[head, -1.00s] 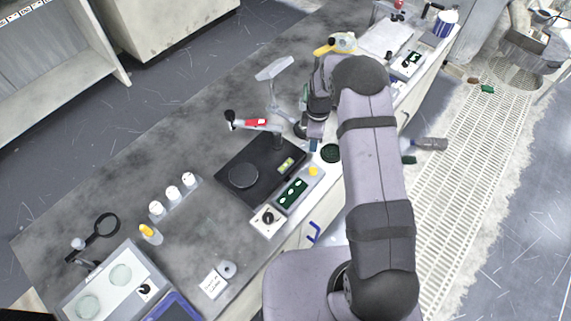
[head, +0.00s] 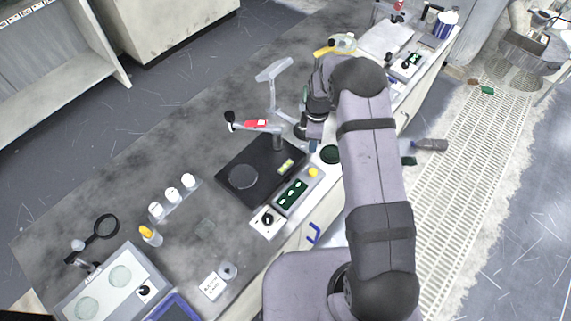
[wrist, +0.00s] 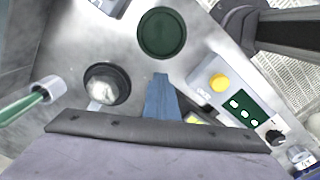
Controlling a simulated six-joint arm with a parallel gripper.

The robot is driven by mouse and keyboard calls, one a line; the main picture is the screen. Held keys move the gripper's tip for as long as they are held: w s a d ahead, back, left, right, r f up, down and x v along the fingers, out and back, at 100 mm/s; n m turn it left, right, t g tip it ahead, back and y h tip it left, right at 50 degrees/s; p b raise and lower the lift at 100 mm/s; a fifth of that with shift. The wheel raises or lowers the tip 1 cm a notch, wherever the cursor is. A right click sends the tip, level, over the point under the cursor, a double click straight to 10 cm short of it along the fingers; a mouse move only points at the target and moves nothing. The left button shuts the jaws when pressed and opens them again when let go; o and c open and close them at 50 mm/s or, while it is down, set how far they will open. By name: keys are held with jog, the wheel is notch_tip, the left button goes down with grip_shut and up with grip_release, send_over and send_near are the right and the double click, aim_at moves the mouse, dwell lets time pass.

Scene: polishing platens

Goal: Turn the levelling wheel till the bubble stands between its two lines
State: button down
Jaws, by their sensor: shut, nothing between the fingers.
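The polishing unit is a black base (head: 225,164) with a dark round platen (head: 243,177) on it. A small yellow-green level vial (head: 286,166) lies near its right edge; the bubble and lines are too small to read. In the wrist view the vial (wrist: 193,119) is partly hidden by my gripper. I cannot make out the levelling wheel for certain. My gripper (head: 313,147) is shut and empty, pointing down beyond the base's far right corner. Its blue fingers (wrist: 160,98) show in the wrist view, with nothing between them.
A control box with a yellow button (head: 312,172) and green display (head: 291,194) stands beside the base. A dark green disc (head: 330,153) lies close to my gripper. A red-marked arm (head: 256,123) and a grey lamp (head: 274,69) rise nearby. The bench at left is partly clear.

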jog(key=shift+w+b, duration=0.45)
jog(key=shift+w, duration=0.15)
jog(key=shift+s+d, duration=0.1)
jog(key=shift+d, duration=0.4)
jog(key=shift+r, duration=0.1)
jog(key=shift+r+p, duration=2.05)
jog(key=shift+r, duration=0.85)
